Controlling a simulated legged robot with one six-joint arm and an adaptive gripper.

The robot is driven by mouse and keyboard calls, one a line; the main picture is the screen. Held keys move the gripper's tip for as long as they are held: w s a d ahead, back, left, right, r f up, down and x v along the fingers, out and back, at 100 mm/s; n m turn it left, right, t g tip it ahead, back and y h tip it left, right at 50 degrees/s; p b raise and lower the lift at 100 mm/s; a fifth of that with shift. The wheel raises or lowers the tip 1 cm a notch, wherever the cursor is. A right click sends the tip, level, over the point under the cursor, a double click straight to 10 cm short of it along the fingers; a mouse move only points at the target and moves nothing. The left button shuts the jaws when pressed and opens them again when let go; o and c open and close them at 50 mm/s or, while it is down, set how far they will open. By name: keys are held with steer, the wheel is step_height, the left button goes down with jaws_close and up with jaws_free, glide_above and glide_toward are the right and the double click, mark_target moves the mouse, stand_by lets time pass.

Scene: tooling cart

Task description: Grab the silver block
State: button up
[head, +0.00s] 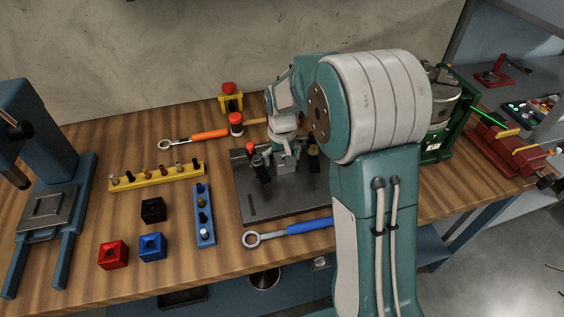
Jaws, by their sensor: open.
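My gripper (287,172) points down over the dark grey plate (270,206) on the wooden bench. Its dark fingers are spread apart, low over the plate. A light grey shape shows between the fingers; I cannot tell whether it is the silver block or part of my gripper. No separate silver block is clearly visible, and my arm hides the right part of the plate. I cannot tell whether the fingers touch anything.
Red (113,254), blue (152,247) and black (153,210) blocks sit at left. Yellow (157,176) and blue (204,214) peg racks stand nearby. A blue-handled wrench (290,231) lies before the plate, an orange-handled one (208,134) behind. A blue press (60,190) stands far left.

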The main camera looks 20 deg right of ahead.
steer(key=shift+f, duration=0.45)
steer(key=shift+d, duration=0.35)
steer(key=c, duration=1.1)
steer(key=shift+a, duration=0.15)
steer(key=shift+c, duration=0.8)
